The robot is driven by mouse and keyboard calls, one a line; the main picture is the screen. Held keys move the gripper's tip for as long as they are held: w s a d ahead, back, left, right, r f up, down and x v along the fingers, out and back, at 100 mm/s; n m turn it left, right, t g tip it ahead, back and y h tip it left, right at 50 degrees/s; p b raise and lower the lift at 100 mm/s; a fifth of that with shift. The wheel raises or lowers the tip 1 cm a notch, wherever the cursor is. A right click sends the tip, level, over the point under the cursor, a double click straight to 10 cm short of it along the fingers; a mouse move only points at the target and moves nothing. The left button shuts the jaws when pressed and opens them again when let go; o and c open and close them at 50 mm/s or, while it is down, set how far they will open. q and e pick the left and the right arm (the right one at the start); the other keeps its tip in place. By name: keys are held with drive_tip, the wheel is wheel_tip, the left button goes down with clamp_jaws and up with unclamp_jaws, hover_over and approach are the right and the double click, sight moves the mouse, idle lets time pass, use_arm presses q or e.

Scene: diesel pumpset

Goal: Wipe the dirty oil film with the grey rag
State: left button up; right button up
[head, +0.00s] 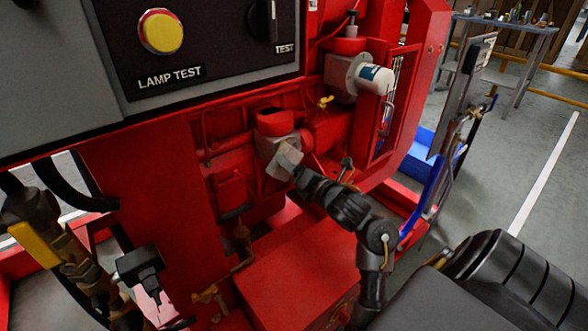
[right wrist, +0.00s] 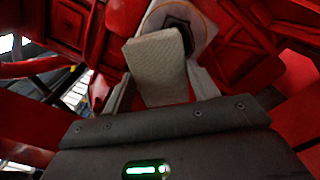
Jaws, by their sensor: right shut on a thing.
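My right gripper (head: 294,168) is shut on the grey rag (head: 284,160), in front of a grey housing (head: 266,146) with a red top on the engine. In the right wrist view the rag (right wrist: 158,68) stands up between the two light fingers. It leans close to a round pale flange (right wrist: 206,22) with a dark patch (right wrist: 181,36) in its middle. I cannot tell whether the rag touches the flange, or whether the dark patch is the oil film. No oil film shows clearly in the head view; the rag and gripper cover part of the housing. My left gripper does not show.
A grey control panel (head: 212,95) with a yellow lamp test button (head: 160,32) fills the upper left. A white filter (head: 376,79) and a small yellow tap (head: 325,101) sit above the gripper. Pipes and a yellow lever (head: 34,245) crowd the lower left. Open floor (head: 500,160) lies right.

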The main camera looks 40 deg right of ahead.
sight(300, 159)
drive_tip(key=shift+w, duration=0.5)
drive_tip(key=shift+d, duration=0.1)
drive_tip(key=shift+s+d, duration=0.15)
drive_tip(key=shift+d, duration=1.5)
drive_tip(key=shift+d+b, duration=0.4)
drive_tip(key=shift+d, duration=1.35)
drive_tip(key=a+b, duration=0.2)
drive_tip(key=a, duration=0.5)
